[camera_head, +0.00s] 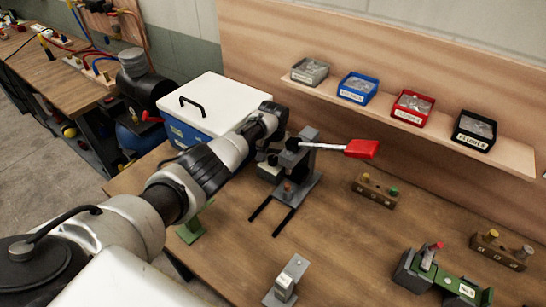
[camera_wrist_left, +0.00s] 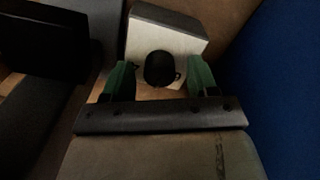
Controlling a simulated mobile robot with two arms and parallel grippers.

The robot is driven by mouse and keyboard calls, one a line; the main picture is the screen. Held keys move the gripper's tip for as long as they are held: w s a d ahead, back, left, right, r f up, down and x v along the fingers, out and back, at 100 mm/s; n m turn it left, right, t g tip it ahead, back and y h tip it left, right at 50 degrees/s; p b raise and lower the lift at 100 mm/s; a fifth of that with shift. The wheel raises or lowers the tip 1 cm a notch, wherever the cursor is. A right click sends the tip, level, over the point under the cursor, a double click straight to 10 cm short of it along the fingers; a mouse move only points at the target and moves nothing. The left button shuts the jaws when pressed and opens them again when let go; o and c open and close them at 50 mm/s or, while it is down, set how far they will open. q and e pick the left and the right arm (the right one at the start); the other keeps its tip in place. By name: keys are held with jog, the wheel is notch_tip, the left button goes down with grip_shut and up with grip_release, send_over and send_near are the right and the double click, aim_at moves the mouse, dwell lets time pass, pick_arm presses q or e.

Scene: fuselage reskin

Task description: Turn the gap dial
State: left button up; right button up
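The dial, a round black knob (camera_wrist_left: 159,68), sits on a pale box face with a dark top edge in the left wrist view. My left gripper (camera_wrist_left: 159,74) has its two green fingers apart, one on each side of the knob, with space visible between fingers and knob. In the head view my left arm reaches to the grey bench press (camera_head: 309,150), which has a lever with a red handle (camera_head: 361,149). The hand covers part of the press's left side there, and the fingertips and knob are hidden. My right gripper is in neither view.
A white-lidded box (camera_head: 222,100) stands behind my left arm. Bins of parts, including a blue one (camera_head: 357,88) and a red one (camera_head: 411,107), line the shelf. A small block with pegs (camera_head: 374,190) and a green-and-grey fixture (camera_head: 437,277) are to the right.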

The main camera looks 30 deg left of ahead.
aim_at(273, 158)
pick_arm(q)
jog(key=shift+r, duration=0.55)
notch_tip(273, 158, up, 10)
jog(key=shift+f, duration=0.15)
jog(key=shift+f, duration=0.1)
dwell(0.3)
